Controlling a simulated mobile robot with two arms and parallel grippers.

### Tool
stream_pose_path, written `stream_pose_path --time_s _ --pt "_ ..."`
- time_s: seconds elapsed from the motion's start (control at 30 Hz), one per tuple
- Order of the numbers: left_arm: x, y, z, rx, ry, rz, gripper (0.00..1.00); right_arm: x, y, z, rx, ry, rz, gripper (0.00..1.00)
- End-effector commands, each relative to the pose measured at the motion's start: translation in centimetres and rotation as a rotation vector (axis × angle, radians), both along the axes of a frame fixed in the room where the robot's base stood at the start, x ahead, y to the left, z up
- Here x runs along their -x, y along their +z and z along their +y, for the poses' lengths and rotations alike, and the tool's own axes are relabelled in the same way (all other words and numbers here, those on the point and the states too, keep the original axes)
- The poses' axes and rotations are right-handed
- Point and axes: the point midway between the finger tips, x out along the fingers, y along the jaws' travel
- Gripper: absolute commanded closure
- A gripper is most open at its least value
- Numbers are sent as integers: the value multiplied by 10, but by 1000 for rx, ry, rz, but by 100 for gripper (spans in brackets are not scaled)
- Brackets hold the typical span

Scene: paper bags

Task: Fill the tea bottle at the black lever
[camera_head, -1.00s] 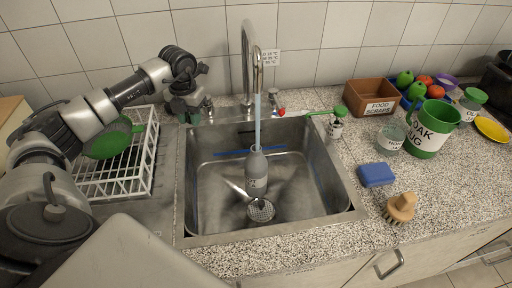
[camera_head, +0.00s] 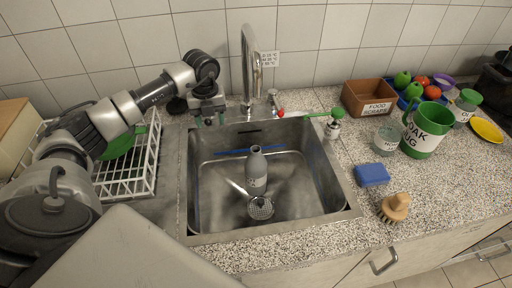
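The tea bottle (camera_head: 257,170), grey with a pale label, stands upright in the steel sink (camera_head: 215,205), below the spout of the tall faucet (camera_head: 250,75). No water stream shows. My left gripper (camera_head: 210,120) is at the sink's back left rim, left of the faucet, with its two fingertips pointing down and apart; nothing shows between them. A dark round piece (camera_head: 177,105) shows just left of the gripper; I cannot tell whether it is the black lever. A red-tipped handle (camera_head: 280,113) is right of the faucet. My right gripper is out of view.
A drain strainer (camera_head: 261,208) lies in front of the bottle. A white dish rack (camera_head: 128,180) is left of the sink. Right are a green-headed dispenser (camera_head: 333,128), glass (camera_head: 387,140), green jug (camera_head: 428,130), blue sponge (camera_head: 372,175), brush (camera_head: 394,207) and brown box (camera_head: 368,98).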

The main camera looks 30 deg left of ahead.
Motion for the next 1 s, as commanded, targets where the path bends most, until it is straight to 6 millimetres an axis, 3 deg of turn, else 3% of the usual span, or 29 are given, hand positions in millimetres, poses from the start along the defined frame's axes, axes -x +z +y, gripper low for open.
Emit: stream_pose_path --time_s 0.03,0.27,0.6,1.0 --pt "0 0 0 -1 0 1 39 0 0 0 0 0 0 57" --pt "1 0 1 -2 1 2 4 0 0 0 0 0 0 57" --pt "1 4 1 -3 0 3 4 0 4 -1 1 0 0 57" --pt "1 51 2 -4 0 2 4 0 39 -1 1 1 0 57"
